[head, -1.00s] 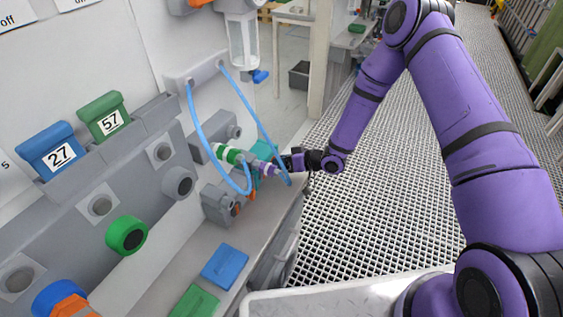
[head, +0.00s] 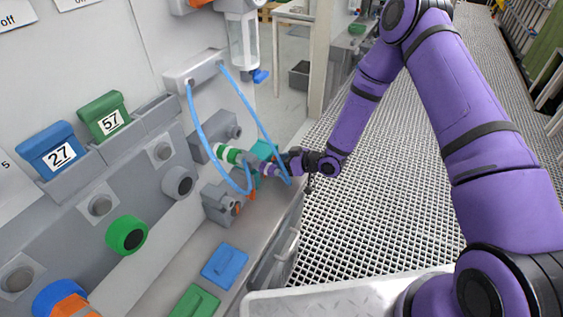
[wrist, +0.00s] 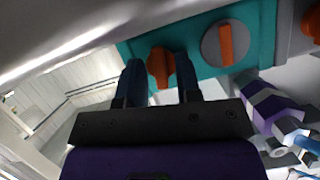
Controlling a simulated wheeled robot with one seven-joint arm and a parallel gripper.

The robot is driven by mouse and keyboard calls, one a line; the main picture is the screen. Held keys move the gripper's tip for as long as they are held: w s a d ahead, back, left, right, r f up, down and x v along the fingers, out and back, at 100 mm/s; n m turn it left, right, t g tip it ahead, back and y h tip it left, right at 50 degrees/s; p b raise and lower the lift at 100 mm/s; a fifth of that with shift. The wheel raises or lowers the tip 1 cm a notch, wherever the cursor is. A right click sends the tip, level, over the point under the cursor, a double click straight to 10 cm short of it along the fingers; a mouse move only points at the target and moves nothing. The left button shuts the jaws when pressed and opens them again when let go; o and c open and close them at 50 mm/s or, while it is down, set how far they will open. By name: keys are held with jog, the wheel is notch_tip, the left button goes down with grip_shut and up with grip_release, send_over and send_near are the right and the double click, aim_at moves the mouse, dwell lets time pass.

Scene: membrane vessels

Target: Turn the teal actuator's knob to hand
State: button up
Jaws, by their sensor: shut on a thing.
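The teal actuator (wrist: 190,55) fills the top of the wrist view. Its orange knob (wrist: 159,66) sits between the two dark blue fingers of my gripper (wrist: 158,78), which are shut on it. A second orange knob (wrist: 226,44) on a grey disc is to its right on the same teal face. In the head view the teal actuator (head: 263,149) is mostly hidden behind a green, white and purple vessel and my gripper (head: 281,162). The grasped knob cannot be made out there.
The purple-ended vessel (head: 264,169) and blue tubes (head: 250,108) lie close to my gripper. Another orange knob shows at the wrist view's right edge. Blue (head: 225,265) and green (head: 195,302) flat pieces lie on the bench. The grated floor (head: 380,220) is clear.

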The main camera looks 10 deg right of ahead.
jog(key=o, duration=0.6)
jog(key=shift+a, duration=0.1)
jog(key=shift+c, duration=0.2)
jog(key=v, duration=1)
jog(key=shift+d+r, duration=0.2)
jog(key=shift+d, duration=0.15)
jog(key=shift+s, duration=0.15)
